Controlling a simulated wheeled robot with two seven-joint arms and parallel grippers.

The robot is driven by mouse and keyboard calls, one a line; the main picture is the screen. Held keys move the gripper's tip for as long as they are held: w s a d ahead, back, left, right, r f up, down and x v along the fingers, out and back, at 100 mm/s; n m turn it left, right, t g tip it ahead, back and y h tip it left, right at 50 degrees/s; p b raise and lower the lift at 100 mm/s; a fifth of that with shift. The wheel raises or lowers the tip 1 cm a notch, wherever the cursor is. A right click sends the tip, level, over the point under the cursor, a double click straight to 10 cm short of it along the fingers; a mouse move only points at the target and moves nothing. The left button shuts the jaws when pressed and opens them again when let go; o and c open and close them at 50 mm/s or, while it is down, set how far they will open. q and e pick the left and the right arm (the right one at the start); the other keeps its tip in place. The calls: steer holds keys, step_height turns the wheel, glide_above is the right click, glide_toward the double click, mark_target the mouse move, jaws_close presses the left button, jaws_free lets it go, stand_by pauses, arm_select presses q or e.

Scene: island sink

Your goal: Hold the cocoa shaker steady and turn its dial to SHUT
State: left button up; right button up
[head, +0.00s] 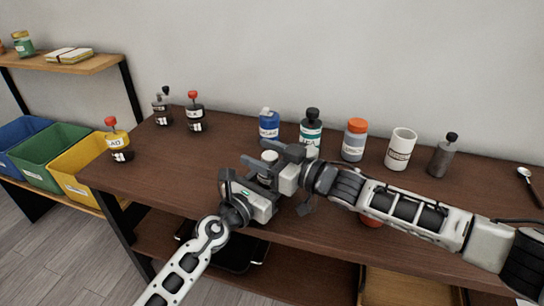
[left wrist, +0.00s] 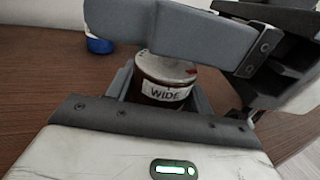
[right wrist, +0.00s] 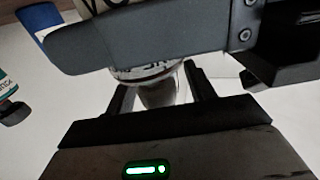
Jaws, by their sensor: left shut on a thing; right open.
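The cocoa shaker (head: 269,157) stands on the brown tabletop between my grippers, its pale top showing in the head view. In the left wrist view the shaker (left wrist: 165,90) is dark with a white label reading WIDE; its pale round top carries a small red mark. My left gripper (head: 250,187) is shut on the shaker from the front. My right gripper (head: 268,165) is open around the shaker's upper part, coming from the right. In the right wrist view the shaker (right wrist: 155,78) sits between the fingers, its lettering partly hidden. The grippers hide much of its body.
A blue-labelled bottle (head: 268,125), a teal-labelled bottle (head: 311,133), an orange-lidded jar (head: 355,140), a white cup (head: 400,149) and a grey bottle (head: 441,157) stand behind and to the right. Several small bottles stand at left. The tabletop (head: 160,172) left of my grippers is clear.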

steer(key=v, duration=1.2)
steer(key=shift+r, duration=0.1)
arm_select(q)
steer(key=o, duration=1.1)
arm_select(e)
steer(key=shift+a, duration=0.1)
